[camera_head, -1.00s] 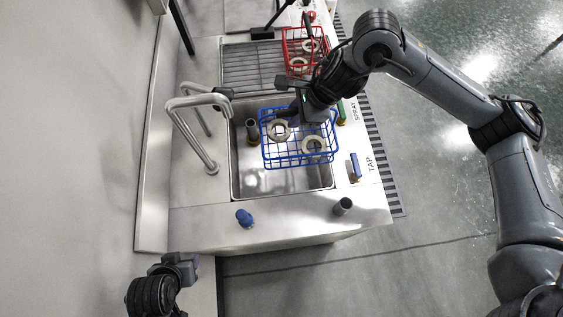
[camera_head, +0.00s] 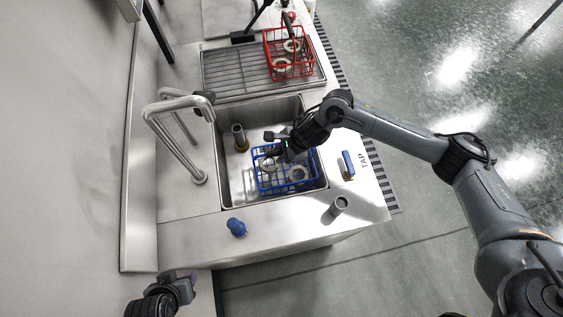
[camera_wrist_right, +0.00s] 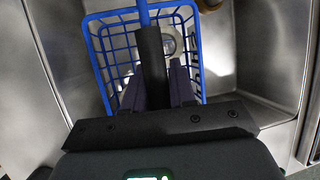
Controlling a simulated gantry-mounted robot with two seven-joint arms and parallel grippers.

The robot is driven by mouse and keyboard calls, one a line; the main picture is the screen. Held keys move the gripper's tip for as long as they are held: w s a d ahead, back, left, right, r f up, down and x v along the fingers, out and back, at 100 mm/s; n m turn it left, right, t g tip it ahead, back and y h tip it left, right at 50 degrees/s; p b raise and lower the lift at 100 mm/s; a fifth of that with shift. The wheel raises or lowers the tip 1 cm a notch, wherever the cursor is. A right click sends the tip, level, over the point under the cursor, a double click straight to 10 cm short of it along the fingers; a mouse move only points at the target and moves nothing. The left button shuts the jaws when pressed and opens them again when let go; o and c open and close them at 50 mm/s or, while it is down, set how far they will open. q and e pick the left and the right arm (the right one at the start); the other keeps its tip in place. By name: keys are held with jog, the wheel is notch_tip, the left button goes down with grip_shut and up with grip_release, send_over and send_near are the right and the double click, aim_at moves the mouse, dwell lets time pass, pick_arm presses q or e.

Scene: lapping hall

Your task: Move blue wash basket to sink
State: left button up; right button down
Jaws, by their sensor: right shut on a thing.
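The blue wash basket (camera_head: 262,183) is down inside the steel sink basin (camera_head: 237,192), towards its near right part, with ring-shaped parts in it. My right gripper (camera_head: 287,150) reaches in over the basin's right rim and is shut on the basket. I cannot tell whether the basket rests on the basin floor. My left gripper (camera_head: 190,284) is at the lower left, away from the sink; its finger opening is unclear.
A red basket (camera_head: 268,52) with rings stands on the drain rack (camera_head: 228,72) behind the basin. A tall faucet (camera_head: 172,140) is at the left. An upright pipe (camera_head: 239,138) stands in the basin. A blue knob (camera_head: 236,228) and a grey post (camera_head: 338,206) are on the front ledge.

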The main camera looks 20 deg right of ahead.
aim_at(269, 148)
jog(key=shift+a+f+b, duration=0.1)
jog(key=shift+f+b, duration=0.35)
jog(key=shift+f, duration=2.95)
jog(key=shift+w, duration=0.1)
jog(key=shift+f, duration=0.1)
jog(key=c, duration=0.9)
grip_release()
